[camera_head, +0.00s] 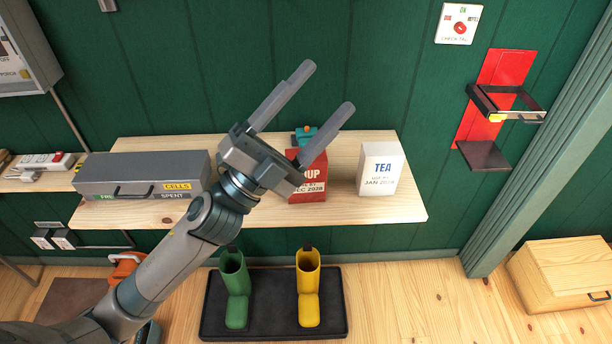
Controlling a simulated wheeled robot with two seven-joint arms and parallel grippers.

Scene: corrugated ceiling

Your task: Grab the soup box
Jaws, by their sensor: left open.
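The red soup box (309,182) stands on the wooden shelf (400,213). Its label reads "...UP" with a date line below, and its left part is hidden behind my left gripper. My left gripper (331,88) is open, with two grey fingers spread and pointing up and to the right. Its palm overlaps the soup box in the picture, and one finger crosses in front of the box's top. Nothing shows between the fingers. I cannot tell whether the gripper touches the box. My right gripper is not in view.
A white tea box (380,168) stands right of the soup box. A grey cells case (140,176) is on the shelf's left. A small teal and orange item (304,134) sits behind the soup box.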

